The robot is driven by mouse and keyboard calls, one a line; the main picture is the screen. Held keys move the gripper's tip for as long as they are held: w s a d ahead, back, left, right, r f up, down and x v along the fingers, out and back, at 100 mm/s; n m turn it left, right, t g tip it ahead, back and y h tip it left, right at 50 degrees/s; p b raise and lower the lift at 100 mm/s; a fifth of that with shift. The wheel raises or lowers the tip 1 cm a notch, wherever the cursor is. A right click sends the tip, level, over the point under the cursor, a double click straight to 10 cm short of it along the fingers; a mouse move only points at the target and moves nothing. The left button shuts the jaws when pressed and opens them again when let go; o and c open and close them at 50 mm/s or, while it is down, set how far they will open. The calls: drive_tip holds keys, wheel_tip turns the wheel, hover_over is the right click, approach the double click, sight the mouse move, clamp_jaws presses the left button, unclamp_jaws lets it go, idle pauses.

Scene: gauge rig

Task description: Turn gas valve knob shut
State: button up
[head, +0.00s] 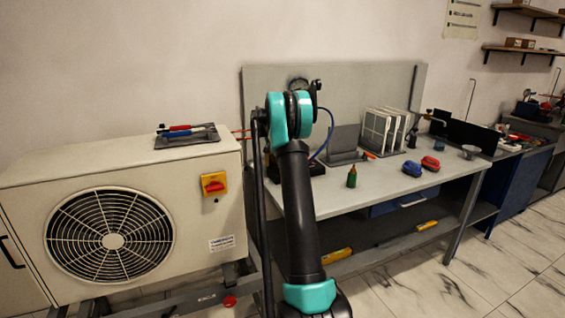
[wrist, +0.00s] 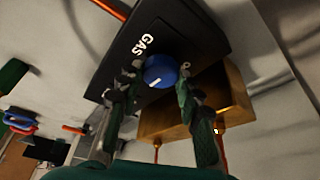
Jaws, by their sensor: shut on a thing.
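In the wrist view, a round blue knob (wrist: 160,71) with a short white mark sits on a dark panel (wrist: 190,35) lettered "GAS". My gripper (wrist: 157,80) has one finger on each side of the knob and is shut on it. The white mark is on the knob's lower left part. A brass-coloured block (wrist: 225,105) with copper pipes is beside the panel. In the head view, my arm hides the knob and my gripper.
A fan unit (head: 120,220) with a red switch (head: 214,187) stands left. Tiled floor is open at right.

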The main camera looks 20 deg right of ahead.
idle(0.3)
drive_tip(key=o, duration=1.1)
drive_tip(key=shift+o, duration=0.2)
drive_tip(key=v, duration=1.2)
drive_tip(key=shift+s+a, duration=0.1)
drive_tip(key=s+a+f+n+y, duration=0.15)
drive_tip(key=s+a, duration=0.25)
drive_tip(key=s, duration=0.4)
drive_tip(key=s+a+f+n+t, duration=0.1)
drive_tip(key=s+a+f+n, duration=0.2)
drive_tip(key=s, duration=0.4)
drive_tip(key=s+a+f+n, duration=0.1)
drive_tip(key=s+a+n, duration=0.1)
drive_tip(key=s+a, duration=0.45)
drive_tip(key=s+a+f+n, duration=0.2)
drive_tip(key=s+f, duration=0.2)
drive_tip(key=s, duration=0.5)
drive_tip(key=s+a+f+n+y, duration=0.1)
drive_tip(key=s+a+f+n, duration=0.1)
drive_tip(key=s+f, duration=0.3)
drive_tip(key=s+a+f+n+t+y, duration=0.1)
drive_tip(key=s+a+f+n, duration=0.1)
drive_tip(key=s, duration=1.2)
wheel_tip(320, 180, down, 3)
drive_tip(key=shift+a+r, duration=0.1)
drive_tip(key=shift+a, duration=0.35)
